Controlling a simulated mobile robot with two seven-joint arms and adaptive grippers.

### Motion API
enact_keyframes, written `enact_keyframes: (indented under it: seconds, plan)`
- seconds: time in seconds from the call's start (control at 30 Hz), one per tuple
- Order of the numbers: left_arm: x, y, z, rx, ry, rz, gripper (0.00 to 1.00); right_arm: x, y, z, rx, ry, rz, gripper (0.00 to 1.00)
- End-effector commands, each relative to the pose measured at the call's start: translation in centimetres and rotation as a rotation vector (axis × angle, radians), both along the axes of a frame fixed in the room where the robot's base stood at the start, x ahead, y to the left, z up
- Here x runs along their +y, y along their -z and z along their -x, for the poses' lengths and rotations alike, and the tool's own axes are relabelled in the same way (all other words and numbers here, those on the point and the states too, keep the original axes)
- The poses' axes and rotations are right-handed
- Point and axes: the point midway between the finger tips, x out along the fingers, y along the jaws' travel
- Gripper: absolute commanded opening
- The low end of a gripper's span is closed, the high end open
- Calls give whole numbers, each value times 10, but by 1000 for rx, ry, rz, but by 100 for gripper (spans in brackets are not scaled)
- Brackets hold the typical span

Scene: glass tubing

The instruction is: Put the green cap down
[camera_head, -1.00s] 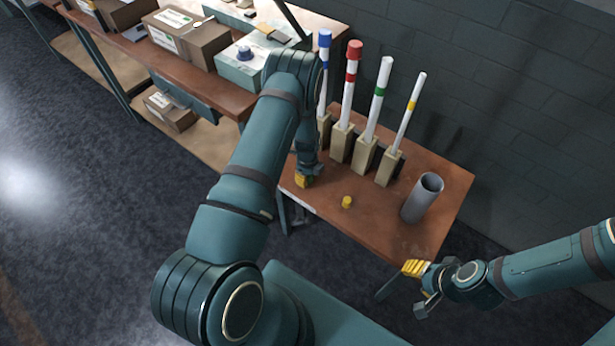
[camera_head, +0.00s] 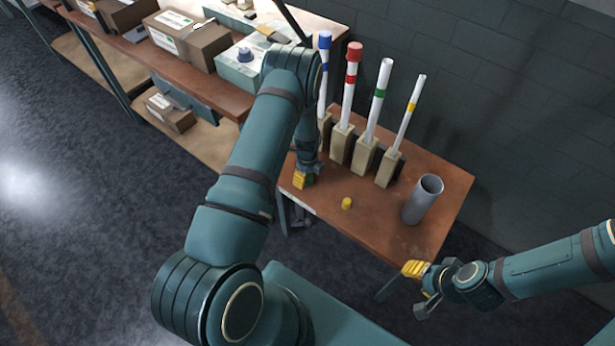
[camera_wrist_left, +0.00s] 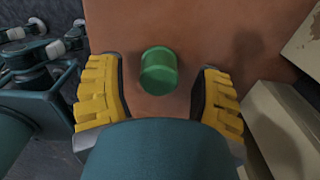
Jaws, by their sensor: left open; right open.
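The green cap (camera_wrist_left: 158,71) stands on the brown table (camera_wrist_left: 185,25) between the yellow fingers of my left gripper (camera_wrist_left: 158,92). Gaps show between the cap and both fingers, so the gripper is open. In the head view my left gripper (camera_head: 303,180) is low at the table's left edge, and the cap cannot be made out there. My right gripper (camera_head: 420,286) is open and empty, off the table's front right corner.
A yellow cap (camera_head: 347,203) lies on the table. A grey cylinder (camera_head: 422,200) stands at the right. Behind are white tubes in beige blocks: blue-capped (camera_head: 324,62), red-capped (camera_head: 351,85), green-banded (camera_head: 378,100) and yellow-banded (camera_head: 408,115). The front middle is clear.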

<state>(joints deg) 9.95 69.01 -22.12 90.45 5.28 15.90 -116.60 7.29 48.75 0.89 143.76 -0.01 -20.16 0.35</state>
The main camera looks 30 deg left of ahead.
Motion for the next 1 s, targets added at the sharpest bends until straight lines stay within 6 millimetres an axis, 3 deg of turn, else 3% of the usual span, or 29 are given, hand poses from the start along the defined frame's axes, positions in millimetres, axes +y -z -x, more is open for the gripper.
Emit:
enact_keyframes:
  seconds: [0.2,0.4,0.67,0.83,1.0]
  plan:
    - [0,-49,-1,-3,0,1,66,0,-9,-2,-6,4,2,47]
    - [0,-85,0,-1,0,1,66,-1,-13,-4,-9,8,2,47]
    - [-3,-105,1,0,-13,4,66,-1,-16,-5,-11,10,3,47]
    - [-33,-102,17,-12,-204,51,66,-1,-15,-5,-12,10,3,47]
    - [-92,-100,52,-13,-598,147,66,-1,-15,-5,-11,9,3,47]
